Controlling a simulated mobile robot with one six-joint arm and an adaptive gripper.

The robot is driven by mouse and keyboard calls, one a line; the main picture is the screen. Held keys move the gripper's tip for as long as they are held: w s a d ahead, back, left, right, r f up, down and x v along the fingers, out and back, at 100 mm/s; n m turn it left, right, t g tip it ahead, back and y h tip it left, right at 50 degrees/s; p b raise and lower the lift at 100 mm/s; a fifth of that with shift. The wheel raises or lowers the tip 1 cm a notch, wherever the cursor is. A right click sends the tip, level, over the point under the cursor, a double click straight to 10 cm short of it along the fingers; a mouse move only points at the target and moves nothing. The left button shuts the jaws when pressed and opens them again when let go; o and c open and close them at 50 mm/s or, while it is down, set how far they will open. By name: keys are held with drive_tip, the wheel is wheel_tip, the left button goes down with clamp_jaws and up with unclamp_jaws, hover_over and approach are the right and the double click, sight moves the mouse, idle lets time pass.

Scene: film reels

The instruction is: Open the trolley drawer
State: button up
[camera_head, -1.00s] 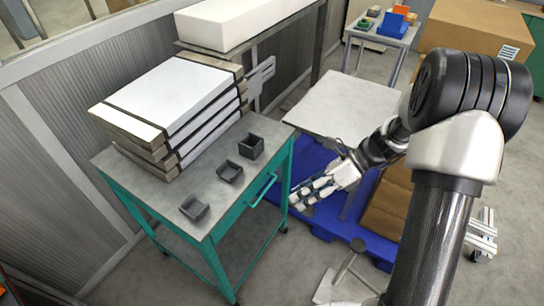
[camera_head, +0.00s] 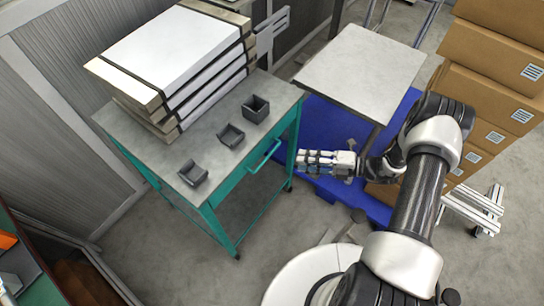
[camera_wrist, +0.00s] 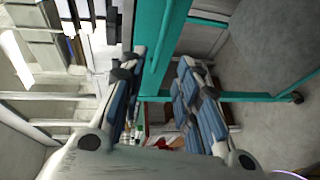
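The trolley (camera_head: 160,141) has a teal frame and a grey top. Its drawer front (camera_head: 283,137) is the teal panel under the top's right edge, and it looks closed. A teal bar handle (camera_head: 265,157) sits on that front. My gripper (camera_head: 302,162) points left, just right of the trolley's right corner leg, apart from the handle. In the wrist view my gripper (camera_wrist: 162,62) has its two blue-padded fingers well apart with nothing held. A teal part of the trolley (camera_wrist: 168,40) shows between and beyond them.
Strapped white-topped stacked slabs (camera_head: 175,55) and several small dark bins (camera_head: 231,135) stand on the trolley. A grey-topped table (camera_head: 360,72) over a blue pallet (camera_head: 330,120) is behind my gripper. Cardboard boxes (camera_head: 490,65) stand at right. Floor (camera_head: 275,235) before the trolley is clear.

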drive_tip(key=b+x, duration=0.1)
drive_tip(key=x, duration=1.1)
drive_tip(key=shift+b, duration=0.35)
clamp_jaws()
